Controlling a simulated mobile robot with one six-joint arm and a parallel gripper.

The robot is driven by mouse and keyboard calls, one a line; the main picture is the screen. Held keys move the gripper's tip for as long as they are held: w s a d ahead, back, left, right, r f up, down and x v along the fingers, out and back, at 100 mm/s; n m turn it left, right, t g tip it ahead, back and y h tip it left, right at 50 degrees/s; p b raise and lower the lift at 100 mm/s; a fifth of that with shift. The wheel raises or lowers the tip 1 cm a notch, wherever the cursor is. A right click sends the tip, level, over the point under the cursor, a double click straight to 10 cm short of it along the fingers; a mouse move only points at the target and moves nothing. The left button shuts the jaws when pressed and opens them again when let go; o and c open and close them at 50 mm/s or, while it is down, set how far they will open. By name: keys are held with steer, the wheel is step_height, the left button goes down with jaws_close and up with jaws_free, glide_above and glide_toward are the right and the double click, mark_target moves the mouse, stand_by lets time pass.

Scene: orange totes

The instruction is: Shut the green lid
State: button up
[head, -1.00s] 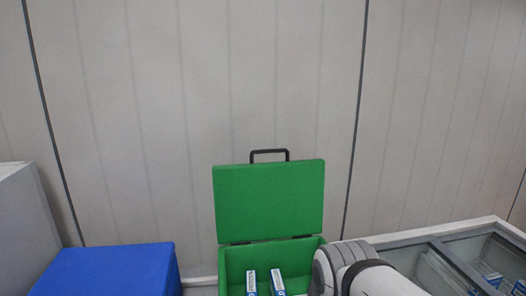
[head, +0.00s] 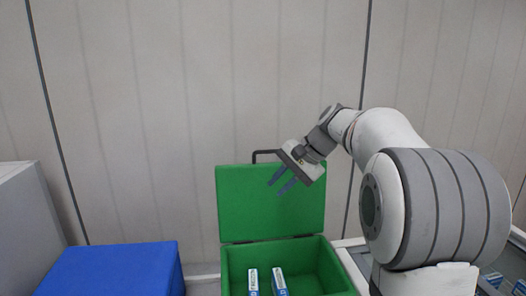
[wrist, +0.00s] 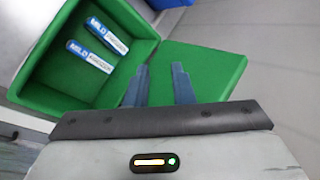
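The green lid (head: 250,205) stands open and upright at the back of the green box (head: 332,268) in the head view, with a dark handle (head: 263,153) on its top edge. The lid also shows in the wrist view (wrist: 212,68), beside the open box (wrist: 45,92). Two blue and white packs (head: 279,282) lie in the box. My gripper (head: 275,188) is in front of the upper right part of the lid, pointing down and left. Its two fingers are apart with nothing between them. I cannot tell whether it touches the lid.
A blue box (head: 112,270) stands left of the green box, with a grey block (head: 28,215) farther left. A glass-topped case (head: 508,262) is at the right, partly behind my arm. A pale panelled wall is behind.

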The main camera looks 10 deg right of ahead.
mark_target(276, 151)
steer(key=w+d+m+y, duration=0.1)
steer(key=w+d+y, duration=0.1)
steer(key=w, duration=0.4)
steer(key=w+d+r+m+t+y+p, duration=0.1)
steer(key=w+d+y, duration=0.1)
steer(key=w+d, duration=0.2)
steer(key=w+d+r+m+y, duration=0.1)
steer(key=w+d+y, duration=0.2)
steer(key=w, duration=0.6)
steer(key=shift+d, duration=0.35)
steer(key=shift+w+d+y, duration=0.15)
steer(key=shift+d+y, duration=0.15)
steer(key=p+x, duration=0.1)
steer(key=x, duration=0.6)
steer(key=shift+w+a, duration=0.15)
steer(key=shift+a, duration=0.2)
jaws_close()
